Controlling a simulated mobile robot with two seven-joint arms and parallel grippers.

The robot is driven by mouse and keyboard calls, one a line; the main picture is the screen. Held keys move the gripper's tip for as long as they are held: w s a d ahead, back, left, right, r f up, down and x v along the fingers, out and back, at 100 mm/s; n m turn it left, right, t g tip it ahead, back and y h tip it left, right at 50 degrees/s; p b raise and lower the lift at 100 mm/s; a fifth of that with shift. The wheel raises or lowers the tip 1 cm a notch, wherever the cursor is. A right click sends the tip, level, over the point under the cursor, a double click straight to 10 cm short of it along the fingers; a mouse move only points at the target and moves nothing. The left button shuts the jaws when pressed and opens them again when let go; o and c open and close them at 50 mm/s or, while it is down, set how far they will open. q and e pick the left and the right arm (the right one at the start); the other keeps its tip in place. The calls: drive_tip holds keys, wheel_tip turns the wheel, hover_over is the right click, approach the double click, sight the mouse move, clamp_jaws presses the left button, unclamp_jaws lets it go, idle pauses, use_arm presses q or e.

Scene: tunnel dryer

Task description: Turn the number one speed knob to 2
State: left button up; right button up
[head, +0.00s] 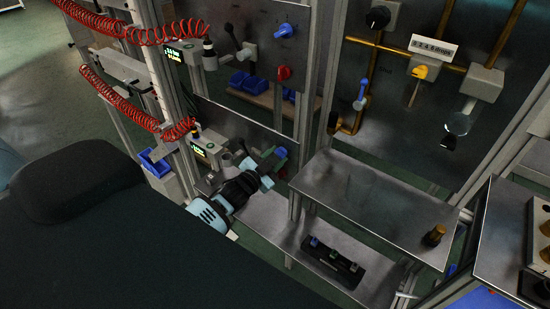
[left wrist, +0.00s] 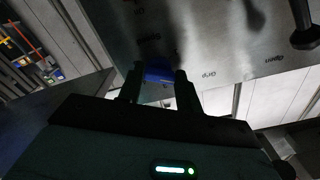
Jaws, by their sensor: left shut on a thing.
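My left gripper (head: 268,168) is at the lower metal panel on the left stand. Its fingers are closed around a blue knob (head: 281,152) on that panel. In the left wrist view the blue knob (left wrist: 159,72) sits between the two dark fingers, which hide part of it. Above, the upper panel carries another blue knob (head: 284,30) and a red knob (head: 284,73). I cannot tell which knob is number one, nor its setting. My right gripper is not in view.
Red coiled hoses (head: 118,98) hang at the left near green-lit displays (head: 204,152). A black block (head: 333,262) stands on the lower shelf. A pipe panel (head: 395,120) with valves is at right.

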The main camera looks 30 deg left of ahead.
use_arm(q)
drive_tip(key=o, duration=1)
drive_tip(key=s, duration=0.7)
drive_tip(key=shift+s+a, duration=0.3)
drive_tip(key=shift+s, duration=0.1)
drive_tip(key=s+d+f+n+g, duration=0.1)
drive_tip(key=s+d+f+g, duration=0.2)
drive_tip(key=s, duration=0.6)
drive_tip(key=s+d+f+n+g, duration=0.2)
drive_tip(key=s+d+f+g, duration=0.1)
drive_tip(key=s+d+f, duration=0.4)
drive_tip(key=s+d+f+n+g, duration=0.2)
drive_tip(key=s+d+f, duration=0.3)
drive_tip(key=s, duration=0.7)
drive_tip(key=shift+s+d+f+g, duration=0.15)
drive_tip(key=shift+s+d+g, duration=0.15)
drive_tip(key=shift+s+g, duration=0.1)
